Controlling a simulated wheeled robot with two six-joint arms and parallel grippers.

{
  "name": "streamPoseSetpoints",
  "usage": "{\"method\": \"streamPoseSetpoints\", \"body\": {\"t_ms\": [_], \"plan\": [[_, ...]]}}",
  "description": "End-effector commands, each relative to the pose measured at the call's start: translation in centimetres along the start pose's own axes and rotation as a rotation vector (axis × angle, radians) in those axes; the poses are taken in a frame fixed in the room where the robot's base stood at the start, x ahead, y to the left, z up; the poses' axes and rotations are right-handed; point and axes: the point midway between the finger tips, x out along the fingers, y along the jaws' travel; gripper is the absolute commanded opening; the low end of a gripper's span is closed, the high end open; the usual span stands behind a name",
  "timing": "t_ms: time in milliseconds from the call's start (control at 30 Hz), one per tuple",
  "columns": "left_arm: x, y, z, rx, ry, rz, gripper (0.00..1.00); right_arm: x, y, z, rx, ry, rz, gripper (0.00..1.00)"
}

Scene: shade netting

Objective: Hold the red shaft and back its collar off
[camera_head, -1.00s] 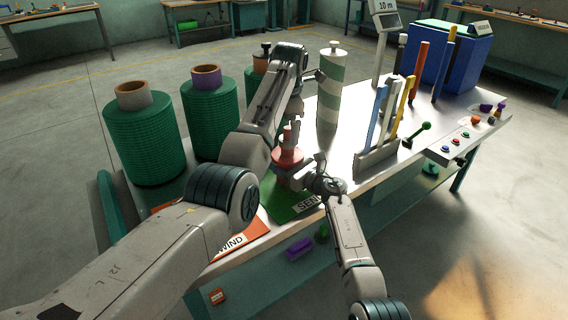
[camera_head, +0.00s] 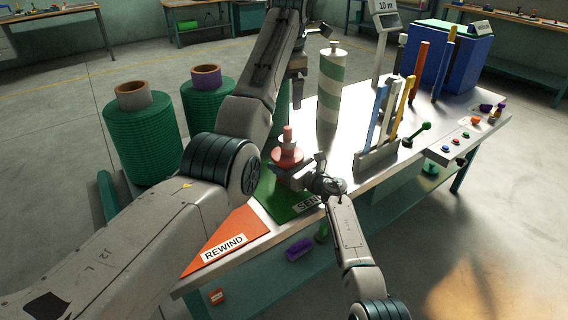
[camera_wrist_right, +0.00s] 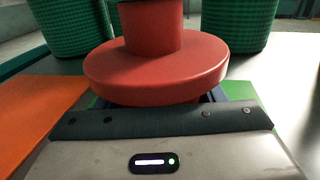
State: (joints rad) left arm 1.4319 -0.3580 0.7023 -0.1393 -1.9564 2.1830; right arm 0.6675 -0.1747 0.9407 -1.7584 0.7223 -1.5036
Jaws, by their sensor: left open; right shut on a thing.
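The red shaft (camera_head: 288,133) stands upright over the green mat (camera_head: 277,196) marked SEN-, its end hidden. A wide red disc, which looks like the collar (camera_head: 287,156), is around it. In the right wrist view the red collar (camera_wrist_right: 155,72) fills the middle, with the thick red shaft (camera_wrist_right: 152,28) rising from it. My right gripper (camera_head: 290,174) is shut on the shaft just below the disc; its fingertips are mostly hidden under it. My left gripper (camera_head: 298,92) is open and empty, pointing down above the shaft and apart from it.
An orange mat (camera_head: 222,243) marked REWIND lies left of the green one. Green net rolls (camera_head: 143,140) stand at the left. A striped roll (camera_head: 331,85) and a rack of coloured strips (camera_head: 376,160) stand to the right. A green-knobbed lever (camera_head: 416,135) is beyond.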

Motion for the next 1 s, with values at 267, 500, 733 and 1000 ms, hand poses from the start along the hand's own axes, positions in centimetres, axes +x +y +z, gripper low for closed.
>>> {"method": "streamPoseSetpoints", "body": {"t_ms": [267, 500, 733, 1000], "plan": [[0.0, 0.0, 0.0, 0.000, 0.000, 0.000, 0.96, 0.0, 0.0, 0.0, 0.001, 0.000, 0.000, 0.84], [0.0, 0.0, 0.0, 0.000, 0.000, 0.000, 0.96, 0.0, 0.0, 0.0, 0.000, 0.000, 0.000, 0.88], [0.0, 0.0, 0.0, 0.000, 0.000, 0.000, 0.96, -1.1, 0.0, -0.1, -0.001, 0.000, -0.001, 0.88], [0.0, 0.0, 0.0, 0.000, 0.000, 0.000, 0.96, -5.8, -0.1, -0.2, -0.002, 0.001, -0.003, 0.88]]}}
